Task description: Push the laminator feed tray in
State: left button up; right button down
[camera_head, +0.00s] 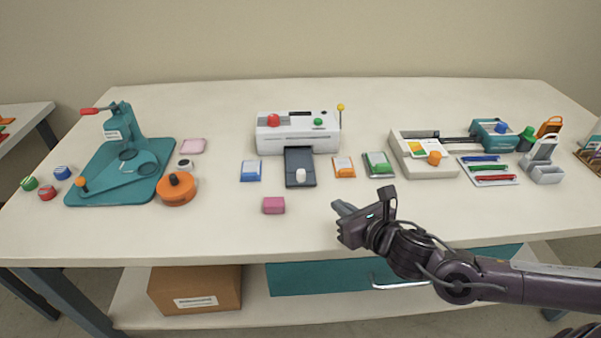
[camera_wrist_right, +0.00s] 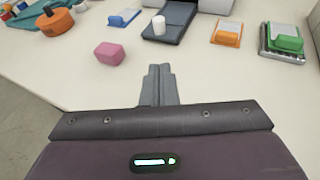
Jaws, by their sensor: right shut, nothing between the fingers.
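The white laminator (camera_head: 298,132) stands at the middle back of the table, with a red knob and a green knob on top. Its dark feed tray (camera_head: 300,180) sticks out of the front toward me and carries a white knob (camera_head: 301,174). In the right wrist view the tray (camera_wrist_right: 172,24) shows at the top, with its white knob (camera_wrist_right: 159,26). My right gripper (camera_head: 340,207) is over the front part of the table, in front and to the right of the tray, apart from it. It is shut and empty; its fingers (camera_wrist_right: 158,84) are together. My left gripper is not in view.
A pink block (camera_head: 273,205) lies left of my right gripper. Blue (camera_head: 251,171), orange (camera_head: 344,167) and green (camera_head: 378,164) packs flank the tray. A teal press (camera_head: 122,160) and orange round container (camera_head: 176,189) stand left; a trimmer (camera_head: 424,155) stands right.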

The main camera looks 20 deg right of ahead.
aim_at(303, 177)
jog(key=shift+w+r, duration=0.15)
jog(key=x, duration=0.2)
jog(key=shift+w+a, duration=0.1)
jog(key=shift+w, duration=0.3)
jog(key=x, duration=0.3)
jog(key=p+x, duration=0.1)
jog(key=x, duration=0.2)
jog(key=r+p+x, duration=0.1)
jog(key=x, duration=0.2)
jog(key=shift+w+a, duration=0.15)
jog(key=shift+w, duration=0.2)
jog(key=shift+w+a+f, duration=0.1)
jog(key=shift+w, duration=0.15)
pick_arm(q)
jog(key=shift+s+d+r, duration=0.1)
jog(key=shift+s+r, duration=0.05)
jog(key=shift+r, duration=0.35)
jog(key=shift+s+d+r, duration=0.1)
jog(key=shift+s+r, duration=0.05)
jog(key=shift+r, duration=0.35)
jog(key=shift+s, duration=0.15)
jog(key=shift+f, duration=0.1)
pick_arm(e)
jog(key=shift+w, duration=0.1)
